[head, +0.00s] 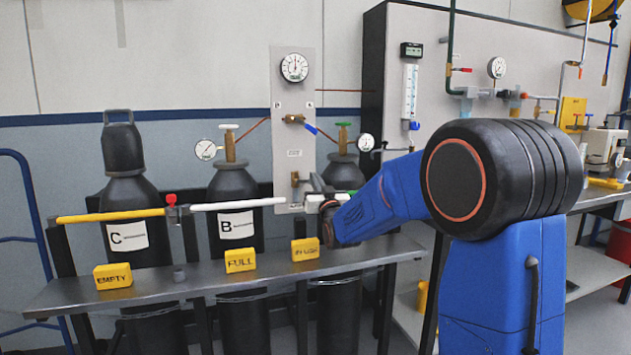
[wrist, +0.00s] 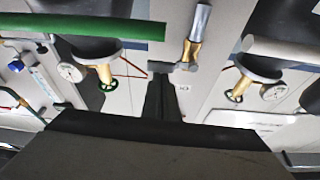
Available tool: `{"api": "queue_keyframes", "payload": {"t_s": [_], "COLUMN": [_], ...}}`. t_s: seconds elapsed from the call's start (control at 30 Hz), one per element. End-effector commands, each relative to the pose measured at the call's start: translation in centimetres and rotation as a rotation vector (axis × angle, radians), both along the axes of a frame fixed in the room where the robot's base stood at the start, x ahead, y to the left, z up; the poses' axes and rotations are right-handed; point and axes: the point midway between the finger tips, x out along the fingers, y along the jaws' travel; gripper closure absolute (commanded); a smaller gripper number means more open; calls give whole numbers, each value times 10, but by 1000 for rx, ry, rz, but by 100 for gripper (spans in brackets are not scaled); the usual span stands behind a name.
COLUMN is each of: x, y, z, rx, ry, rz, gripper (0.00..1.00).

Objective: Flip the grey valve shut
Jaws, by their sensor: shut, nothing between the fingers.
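The grey valve (head: 296,181) sits low on the upright light panel in the head view, a brass body whose handle is too small there to read clearly. The wrist view, which looks upside down, shows its brass body (wrist: 192,51) and grey lever (wrist: 201,20) pointing to the picture's top, slightly tilted. My gripper (wrist: 163,78) is shut and empty, its fingertips close beside the valve's grey end; I cannot tell whether they touch. In the head view my gripper (head: 318,183) is just right of the valve, partly hidden by my wrist.
A second valve with a blue lever (head: 310,128) is higher on the panel (head: 284,75). A green bar (wrist: 90,27) and a white bar (head: 238,203) flank the space. Black cylinders (head: 235,185) stand behind the grey shelf (head: 200,277), which bears yellow label blocks (head: 240,260).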

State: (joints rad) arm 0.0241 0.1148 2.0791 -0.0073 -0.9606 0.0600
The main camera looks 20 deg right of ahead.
Motion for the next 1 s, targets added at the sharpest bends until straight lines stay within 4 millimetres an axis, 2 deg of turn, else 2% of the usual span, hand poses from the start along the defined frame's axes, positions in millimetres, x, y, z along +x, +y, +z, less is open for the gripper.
{"api": "queue_keyframes", "payload": {"t_s": [0.17, 0.53, 1.0], "x": [1, 9, -53], "y": [0, 1, 1], "z": [2, 42, 19], "rx": [0, 0, 0], "ry": [3, -1, 0], "rz": [0, 1, 0], "gripper": [100, 100, 100]}}
